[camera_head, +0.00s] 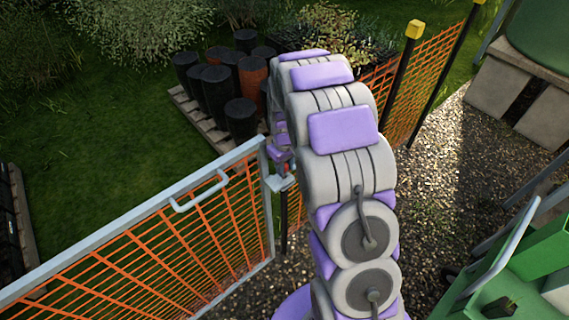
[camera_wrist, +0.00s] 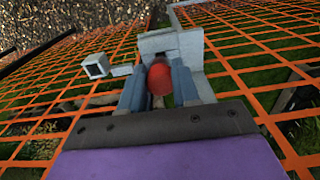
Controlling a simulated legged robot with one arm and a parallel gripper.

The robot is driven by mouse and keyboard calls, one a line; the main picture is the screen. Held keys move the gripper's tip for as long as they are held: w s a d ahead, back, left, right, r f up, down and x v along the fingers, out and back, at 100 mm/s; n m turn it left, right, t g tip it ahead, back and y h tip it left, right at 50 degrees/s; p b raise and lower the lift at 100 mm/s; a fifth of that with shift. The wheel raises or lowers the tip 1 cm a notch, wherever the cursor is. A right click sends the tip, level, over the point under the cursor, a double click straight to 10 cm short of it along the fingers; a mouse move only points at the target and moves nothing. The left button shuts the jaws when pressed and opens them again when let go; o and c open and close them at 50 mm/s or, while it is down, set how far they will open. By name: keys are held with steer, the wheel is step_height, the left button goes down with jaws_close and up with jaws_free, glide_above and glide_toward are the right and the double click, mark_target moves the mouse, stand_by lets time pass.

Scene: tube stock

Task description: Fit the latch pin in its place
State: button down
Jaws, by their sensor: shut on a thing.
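My gripper (camera_wrist: 157,88) is shut on the latch pin, whose rounded red end (camera_wrist: 159,78) shows between the two grey-blue fingers in the wrist view. The rest of the pin is hidden. A grey metal latch bracket (camera_wrist: 158,43) with a dark opening is directly beyond the fingertips. I cannot tell whether the pin is inside it. In the head view, my gripper (camera_head: 280,158) is at the latch on the end post of the grey gate (camera_head: 268,205), partly hidden by my arm.
Orange mesh fills the gate and the fence (camera_head: 410,95) behind my arm. A hollow square tube end (camera_wrist: 95,66) sits left of the bracket. Black pots (camera_head: 240,118) stand on a pallet beyond the gate. Green equipment (camera_head: 500,285) is at right, with open gravel (camera_head: 440,150) between.

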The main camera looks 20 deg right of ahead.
steer(key=shift+f, duration=1.05)
steer(key=c, duration=0.7)
jaws_free()
steer(key=shift+c, duration=0.2)
steer(key=shift+r, duration=0.15)
